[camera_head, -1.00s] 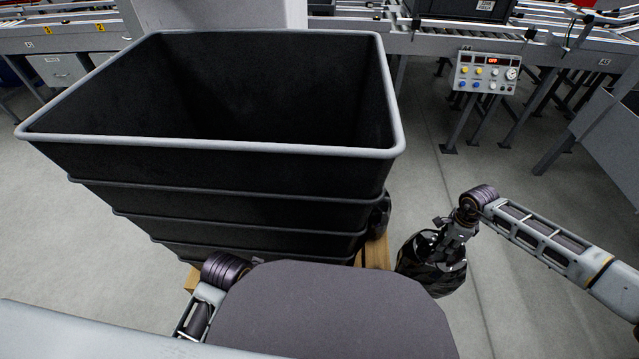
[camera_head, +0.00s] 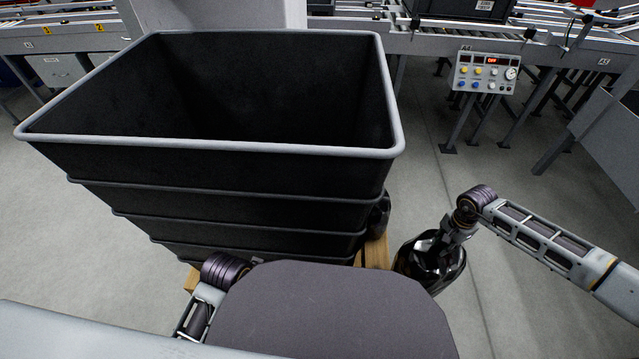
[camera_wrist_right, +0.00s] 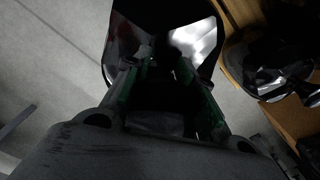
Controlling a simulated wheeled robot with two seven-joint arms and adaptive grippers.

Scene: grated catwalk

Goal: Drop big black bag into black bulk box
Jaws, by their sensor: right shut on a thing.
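The black bulk box (camera_head: 240,168) stands upright in front of me, its open top facing up and the part of its inside that shows looking empty. The big black bag (camera_head: 430,262) is glossy and hangs to the right of the box, lower than its rim. My right gripper (camera_head: 447,235) is shut on the top of the bag; the right wrist view shows the bag (camera_wrist_right: 165,40) beyond the fingers (camera_wrist_right: 170,95). My left arm shows only in part at the bottom left, and its gripper is hidden.
The box stands on a wooden pallet (camera_head: 374,252). Another dark bag lies by the pallet in the right wrist view (camera_wrist_right: 268,65). A control panel (camera_head: 486,72) and conveyors (camera_head: 460,38) stand behind. Grey floor (camera_head: 425,150) is clear right of the box.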

